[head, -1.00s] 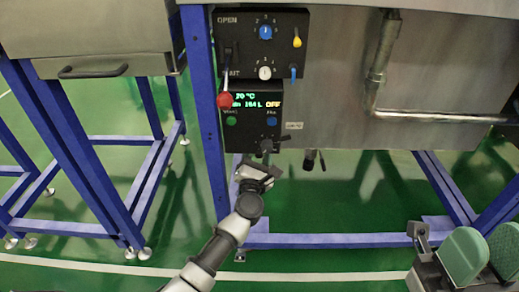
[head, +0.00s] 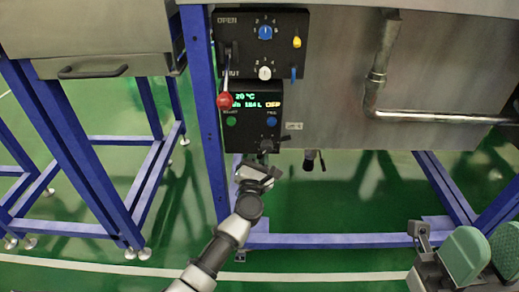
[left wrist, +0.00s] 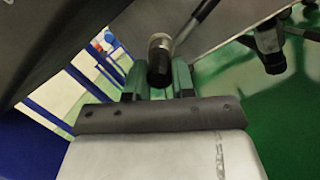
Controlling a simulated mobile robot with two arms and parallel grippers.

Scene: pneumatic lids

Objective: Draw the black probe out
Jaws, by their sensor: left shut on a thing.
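The black probe (head: 267,146) sticks out below the control panel in the head view. In the left wrist view its black end (left wrist: 160,72) with a pale metal collar lies between the two green fingers. My left gripper (head: 264,165) is shut on it from below; its fingers also show in the left wrist view (left wrist: 158,82). Where the probe meets the machine is too small to tell. My right gripper (head: 486,250) is at the lower right of the head view, its green pads apart and empty.
The control panel (head: 250,100) with knobs and a red-balled lever (head: 225,100) is just above the left gripper. A black handle (head: 314,160) hangs to its right. A blue frame leg (head: 207,120) stands close on the left. Green floor is open below.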

